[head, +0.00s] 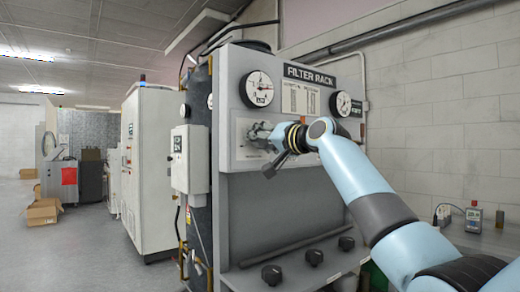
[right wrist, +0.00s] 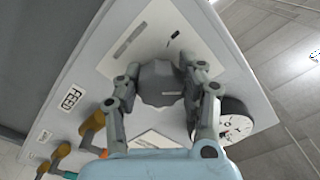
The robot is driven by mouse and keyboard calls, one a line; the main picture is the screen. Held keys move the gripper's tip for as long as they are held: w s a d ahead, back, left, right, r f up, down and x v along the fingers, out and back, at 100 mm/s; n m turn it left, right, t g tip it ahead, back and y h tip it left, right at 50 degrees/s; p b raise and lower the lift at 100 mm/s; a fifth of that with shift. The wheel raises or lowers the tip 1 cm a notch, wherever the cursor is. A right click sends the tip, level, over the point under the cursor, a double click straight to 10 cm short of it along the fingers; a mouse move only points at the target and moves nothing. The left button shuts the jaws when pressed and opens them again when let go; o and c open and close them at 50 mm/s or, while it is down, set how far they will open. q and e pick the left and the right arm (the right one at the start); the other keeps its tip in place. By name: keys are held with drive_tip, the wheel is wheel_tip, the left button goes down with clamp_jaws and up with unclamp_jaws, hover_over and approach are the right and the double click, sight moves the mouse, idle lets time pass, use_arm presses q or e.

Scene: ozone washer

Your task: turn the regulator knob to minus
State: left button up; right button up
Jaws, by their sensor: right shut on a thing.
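The regulator knob (right wrist: 160,83) is a dark grey, ridged round knob on the pale front panel. It shows in the middle of the right wrist view. My right gripper (right wrist: 160,76) is shut on it, with one finger on each side. In the head view my right gripper (head: 262,135) is against the panel of the filter rack (head: 295,200), below the title sign, and hides most of the knob. A grey bar-shaped mark (right wrist: 130,41) lies above the knob in the wrist view; I cannot read a minus sign there. My left gripper is in neither view.
A round gauge (head: 258,89) is up left of my gripper and another gauge (head: 341,104) is to the right. Orange-handled valves (right wrist: 93,122) show at the lower left of the wrist view. A white cabinet (head: 155,170) stands left.

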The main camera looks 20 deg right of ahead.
drive_tip(key=n+b, duration=0.1)
drive_tip(key=n, duration=0.1)
drive_tip(key=n+b, duration=0.1)
drive_tip(key=n, duration=0.1)
drive_tip(key=shift+f+n+b, duration=0.3)
drive_tip(key=shift+f+b, duration=0.05)
drive_tip(key=n+b, duration=0.2)
drive_tip(key=n, duration=0.2)
drive_tip(key=shift+d+n, duration=0.15)
drive_tip(key=shift+n, duration=0.15)
drive_tip(key=n+b, duration=0.2)
drive_tip(key=n, duration=0.1)
drive_tip(key=shift+w+n, duration=0.1)
drive_tip(key=shift+n, duration=0.2)
drive_tip(key=shift+d+r+n+b, duration=0.1)
drive_tip(key=shift+n+b, duration=0.85)
drive_tip(key=shift+n, duration=1.25)
drive_tip(key=o, duration=1.2)
drive_tip(key=shift+r, duration=0.1)
drive_tip(key=shift+r, duration=0.1)
